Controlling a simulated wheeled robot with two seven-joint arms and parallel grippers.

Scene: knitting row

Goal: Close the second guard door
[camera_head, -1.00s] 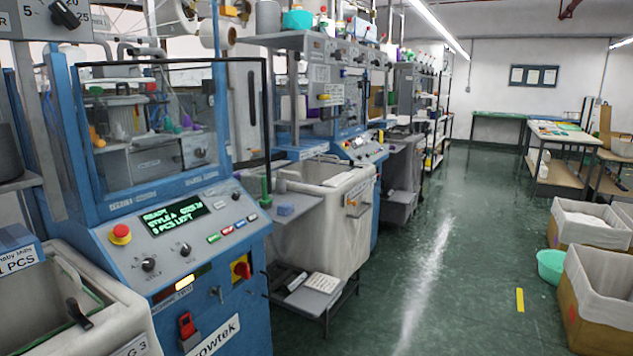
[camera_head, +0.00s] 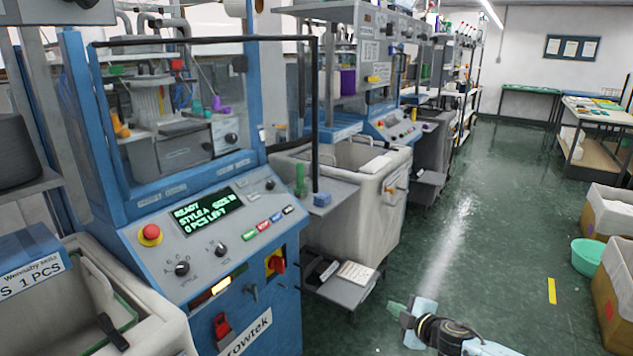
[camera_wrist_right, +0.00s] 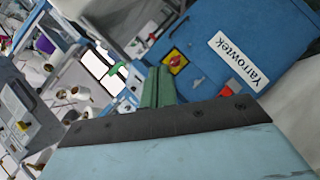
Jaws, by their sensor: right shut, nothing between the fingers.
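The near blue knitting machine (camera_head: 215,210) stands at left with a clear guarded bay above its sloped control panel. A thin black door frame (camera_head: 314,110) crosses the front of the bay and drops past its right edge. It seems to stand out from the machine; I cannot tell its exact angle. My right gripper (camera_head: 398,308) is shut and empty, low over the aisle to the right of the machine, apart from the frame. In the right wrist view its green fingers (camera_wrist_right: 157,88) are together, with the blue cabinet (camera_wrist_right: 205,45) behind. My left gripper is not in view.
A grey bin (camera_head: 365,210) and a low shelf (camera_head: 343,285) stand right of the machine. Another bin (camera_head: 150,330) is at front left. The green floor aisle (camera_head: 480,230) is clear, with boxes (camera_head: 605,270) and a teal basin (camera_head: 588,256) at right.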

